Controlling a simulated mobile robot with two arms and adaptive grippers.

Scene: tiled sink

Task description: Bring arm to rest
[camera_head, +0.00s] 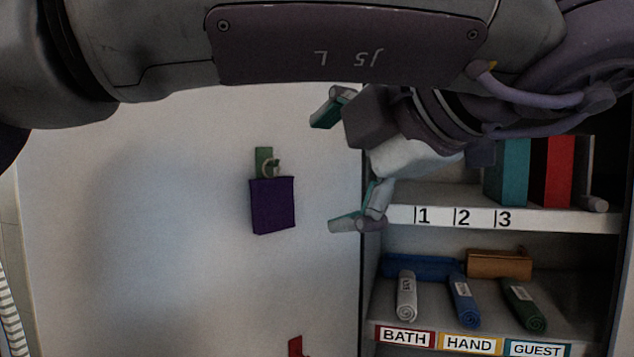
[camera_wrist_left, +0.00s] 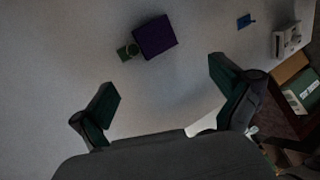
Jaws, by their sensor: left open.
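My left gripper (camera_head: 335,165) hangs in the upper middle of the head view, in front of the wall and the left edge of the shelf unit. Its two fingers are spread wide with nothing between them. In the left wrist view the open fingers (camera_wrist_left: 165,90) frame bare wall. My left arm (camera_head: 345,45) crosses the top of the head view from the left. My right gripper is not in either view.
A purple item (camera_head: 273,205) hangs on a green hook (camera_head: 264,162) left of the gripper; it also shows in the left wrist view (camera_wrist_left: 155,37). The shelf unit (camera_head: 560,220) holds books above and rolled towels (camera_head: 462,300) below.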

